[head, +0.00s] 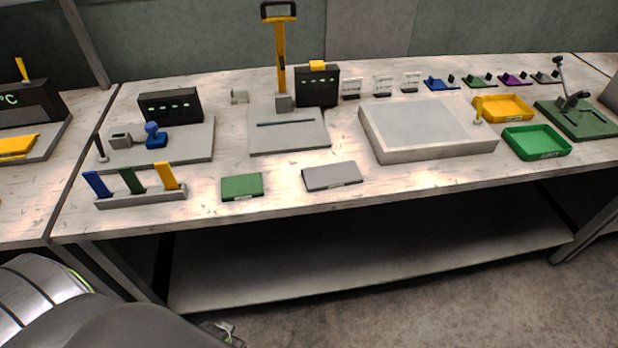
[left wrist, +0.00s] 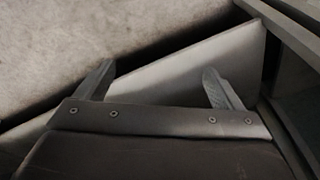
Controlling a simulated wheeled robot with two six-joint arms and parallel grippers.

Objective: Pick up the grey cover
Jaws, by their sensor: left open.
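The grey cover (head: 332,176) lies flat near the front edge of the workbench in the head view, to the right of a flat green cover (head: 242,187). Nothing touches or hides it. My left gripper (left wrist: 160,84) is open in the left wrist view, its two fingers apart with nothing between them. It is over the bench's lower shelf and the floor, away from the cover. In the head view only a part of my arm shows at the lower left, below the bench top. My right gripper is not in view.
A rack (head: 142,197) with blue, green and yellow pieces stands left of the green cover. Behind are a lever press (head: 281,60) on a grey base, and a large grey block (head: 425,127). Yellow (head: 510,107) and green (head: 537,141) trays sit right. The bench front edge is clear.

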